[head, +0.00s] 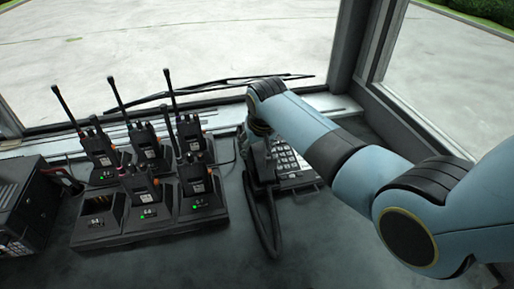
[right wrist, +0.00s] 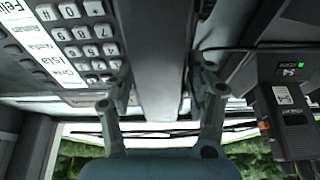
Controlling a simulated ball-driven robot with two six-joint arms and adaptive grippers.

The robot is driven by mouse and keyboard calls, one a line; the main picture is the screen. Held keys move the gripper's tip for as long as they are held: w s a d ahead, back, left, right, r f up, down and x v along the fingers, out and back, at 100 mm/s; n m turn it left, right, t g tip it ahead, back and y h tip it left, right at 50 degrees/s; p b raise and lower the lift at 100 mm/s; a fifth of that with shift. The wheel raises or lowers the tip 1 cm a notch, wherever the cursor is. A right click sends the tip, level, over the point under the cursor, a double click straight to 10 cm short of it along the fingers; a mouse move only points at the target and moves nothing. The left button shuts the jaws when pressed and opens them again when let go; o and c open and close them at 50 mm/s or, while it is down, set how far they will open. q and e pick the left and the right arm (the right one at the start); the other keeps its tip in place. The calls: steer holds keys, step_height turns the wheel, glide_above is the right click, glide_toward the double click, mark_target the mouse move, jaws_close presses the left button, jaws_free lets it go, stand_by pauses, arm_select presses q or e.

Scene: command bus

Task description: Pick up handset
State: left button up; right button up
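The desk telephone (head: 298,172) stands on the dark desk, with its white label and keypad (right wrist: 85,40) on the left of the right wrist view. The dark grey handset (head: 262,163) lies along the phone's left side, with a black cord looping toward me. In the right wrist view the handset (right wrist: 160,60) runs between the two fingers of my right gripper (right wrist: 161,85), one finger close along each side. I cannot tell whether the fingers press on it. In the head view my right wrist hides most of that gripper. My left gripper is not in view.
Several radios stand in a black charger (head: 150,228) left of the phone; one radio (right wrist: 292,110) shows near the gripper in the right wrist view. A black box (head: 28,205) is at the far left. The window and its frame rise behind. The front desk is clear.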

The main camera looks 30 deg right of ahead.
jaws_close()
step_height(320, 180, up, 5)
steer(key=shift+f, duration=0.1)
steer(key=s+d+r, duration=0.3)
steer(key=s+r, duration=0.3)
steer(key=s, duration=0.5)
steer(key=shift+d+r, duration=0.35)
steer(key=shift+d, duration=0.05)
